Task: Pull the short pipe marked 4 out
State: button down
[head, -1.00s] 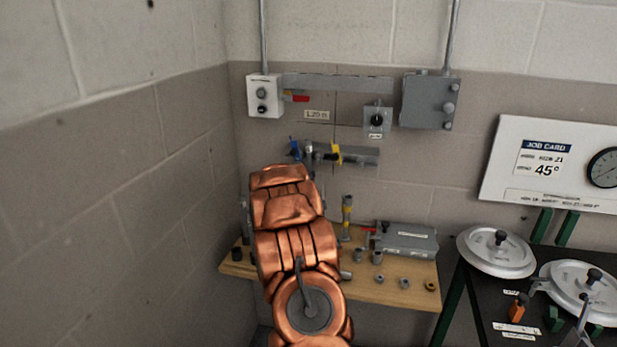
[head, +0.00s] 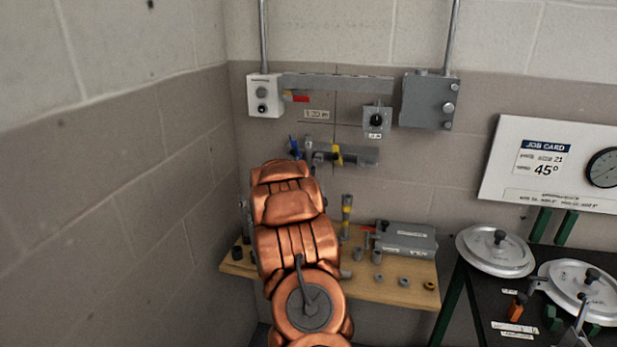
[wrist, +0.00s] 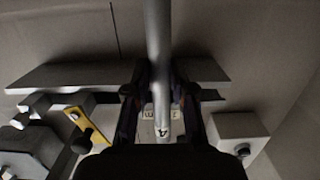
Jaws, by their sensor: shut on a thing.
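The short pipe marked 4 (wrist: 159,60) is a grey tube in the middle of the wrist view. It runs from the top edge down between my fingers, with the "4" near its lower visible end. My gripper (wrist: 161,98) is shut on this pipe, one dark finger on each side. A grey wall rail (wrist: 82,76) crosses behind the fingers; I cannot tell whether the pipe touches it.
A yellow clamp handle (wrist: 78,119) is close on the left in the wrist view, and a white box (wrist: 238,135) is on the right. The wooden shelf (head: 390,293) below holds several fittings and a grey box (head: 405,238).

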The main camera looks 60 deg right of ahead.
jog(key=f+b+v, duration=0.1)
jog(key=b+v, duration=0.2)
jog(key=v, duration=1)
jog(key=shift+f, duration=0.3)
dwell(0.6)
jog(key=shift+a, duration=0.1)
